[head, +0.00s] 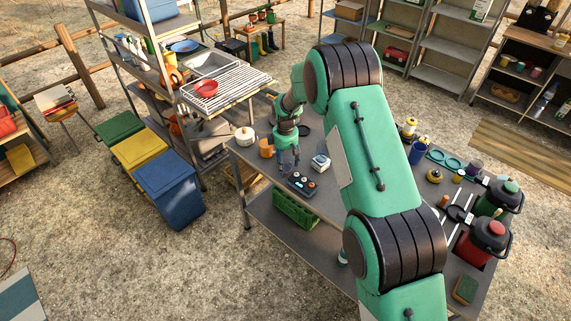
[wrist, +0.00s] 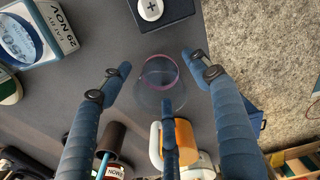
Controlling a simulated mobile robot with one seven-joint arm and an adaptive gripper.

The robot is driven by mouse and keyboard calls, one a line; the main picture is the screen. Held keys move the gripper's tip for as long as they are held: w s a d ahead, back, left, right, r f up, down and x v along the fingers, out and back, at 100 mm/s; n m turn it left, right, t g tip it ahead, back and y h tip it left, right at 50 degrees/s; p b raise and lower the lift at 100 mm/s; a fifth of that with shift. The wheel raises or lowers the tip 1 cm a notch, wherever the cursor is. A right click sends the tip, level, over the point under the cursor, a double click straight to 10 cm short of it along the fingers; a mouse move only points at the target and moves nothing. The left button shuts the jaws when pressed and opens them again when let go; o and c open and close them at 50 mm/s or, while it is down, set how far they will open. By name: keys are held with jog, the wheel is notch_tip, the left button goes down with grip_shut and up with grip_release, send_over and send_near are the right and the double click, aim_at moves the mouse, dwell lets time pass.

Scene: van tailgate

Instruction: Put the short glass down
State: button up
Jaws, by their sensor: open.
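The short glass (wrist: 158,88) is clear with a pinkish rim. In the wrist view it stands on the grey tabletop (wrist: 115,40), between the spread fingers of my gripper (wrist: 155,65). The fingers are open, with gaps to the glass on the left and right. The third finger overlaps the glass's lower edge in the picture; I cannot tell whether it touches. In the head view my gripper (head: 288,163) points down over the near left part of the table, and the glass cannot be made out there.
An orange mug (head: 266,148) stands left of my gripper. A dark box with buttons (head: 300,184) lies close in front, and a white-and-blue box (head: 320,163) stands to the right. A lidded white pot (head: 245,136) is near the table's left edge.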

notch_tip(320, 180, up, 12)
jog(key=p, duration=0.1)
dwell(0.5)
dwell(0.7)
jog(key=s+d+r+m+t, duration=0.1)
jog(key=s+d+r+m, duration=0.15)
jog(key=s+r, duration=0.6)
jog(key=s+d+r+m+t, duration=0.15)
jog(key=s+d+r, duration=0.3)
jog(key=r, duration=0.65)
jog(key=s+d+r+m, duration=0.2)
jog(key=s+d+r, duration=0.1)
jog(key=s+r, duration=0.6)
jog(key=s+d+r+m+t, duration=0.1)
jog(key=s+d+m, duration=0.1)
jog(key=s, duration=0.7)
jog(key=s+d+r+m+t, duration=0.1)
jog(key=s+d+r+m, duration=0.1)
jog(key=s, duration=0.8)
jog(key=s+d+r+m+t, duration=0.1)
jog(key=s+d+m, duration=0.2)
jog(key=s, duration=0.7)
jog(key=shift+s+r+m, duration=0.2)
jog(key=shift+r+m, duration=0.05)
jog(key=shift+m, duration=0.05)
